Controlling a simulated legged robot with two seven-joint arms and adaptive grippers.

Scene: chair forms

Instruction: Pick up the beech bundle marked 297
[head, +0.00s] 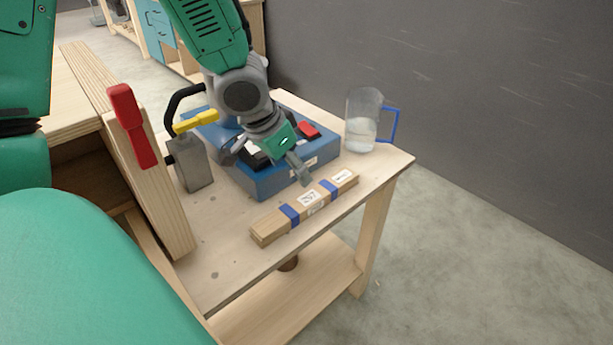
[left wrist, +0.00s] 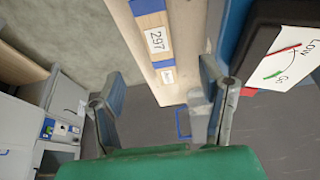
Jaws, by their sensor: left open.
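The beech bundle (head: 272,225) lies on the small wooden bench along its front right edge. It is a flat stack of pale sticks with two blue bands and white labels. In the left wrist view the bundle (left wrist: 178,92) shows the label "297" and a blue band, and runs between the fingers. My left gripper (head: 269,166) is open and empty, above the bench and the blue box, just behind the bundle. In the left wrist view its fingers (left wrist: 160,75) are spread to either side of the bundle's far end. My right gripper is out of view.
A blue box (head: 278,184) with a red part stands right behind the bundle, under my left gripper. A clear jug (head: 361,134) with a blue handle is at the back right. A grey tool (head: 193,170) with a black handle and a red-handled item (head: 134,128) stand left.

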